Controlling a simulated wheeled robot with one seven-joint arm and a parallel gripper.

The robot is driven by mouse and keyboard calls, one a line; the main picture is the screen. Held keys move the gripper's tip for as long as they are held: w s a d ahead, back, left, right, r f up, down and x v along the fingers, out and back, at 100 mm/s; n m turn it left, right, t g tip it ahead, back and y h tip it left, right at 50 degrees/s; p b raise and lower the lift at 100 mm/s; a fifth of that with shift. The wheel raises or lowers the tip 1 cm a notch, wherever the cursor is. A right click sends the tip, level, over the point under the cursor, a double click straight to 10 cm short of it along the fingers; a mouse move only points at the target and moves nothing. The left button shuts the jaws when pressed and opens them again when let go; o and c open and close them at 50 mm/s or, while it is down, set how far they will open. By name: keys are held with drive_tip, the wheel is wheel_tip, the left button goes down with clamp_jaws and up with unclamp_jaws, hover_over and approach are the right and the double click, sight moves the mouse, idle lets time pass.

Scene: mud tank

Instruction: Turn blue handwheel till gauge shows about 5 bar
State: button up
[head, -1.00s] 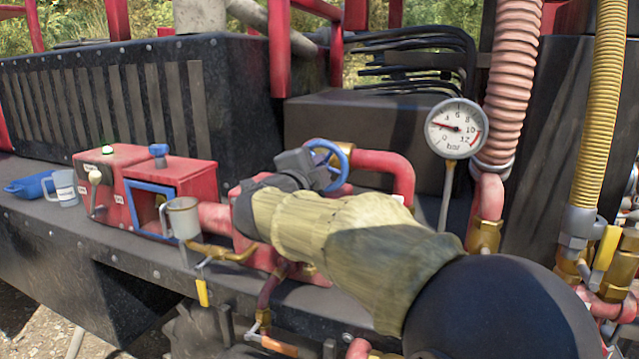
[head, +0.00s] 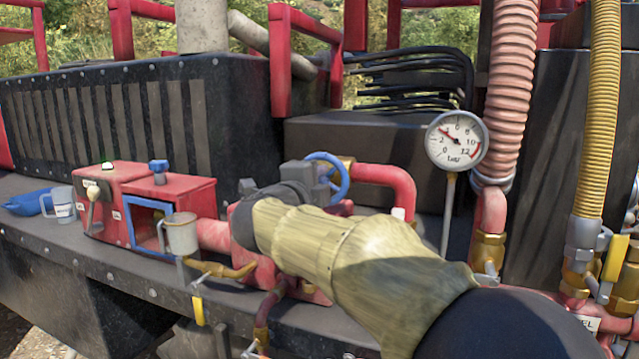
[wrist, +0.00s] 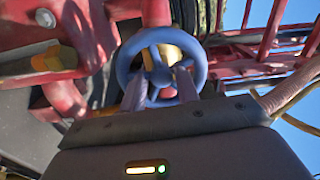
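The blue handwheel (head: 338,172) is mounted by a red pipe bend. In the wrist view the handwheel (wrist: 160,66) is seen face-on, with brass at its centre. My gripper (wrist: 160,78) is at the wheel, its two fingers apart and overlapping the lower half of the rim and spokes. I cannot tell whether they touch. In the head view my gripper (head: 312,176) is by the wheel's left side, its fingers mostly hidden. The round white gauge (head: 457,140), marked bar, has its needle pointing up-left, roughly between 2 and 4.
A red box with a blue frame (head: 150,212), a metal cup (head: 181,234) and a white jug (head: 62,204) are at the left. The red pipe (head: 385,180) curves close right of the wheel.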

drive_tip(key=shift+s, duration=0.1)
drive_tip(key=b+v, duration=0.3)
drive_tip(key=v, duration=1.4)
drive_tip(key=shift+a+r, duration=0.1)
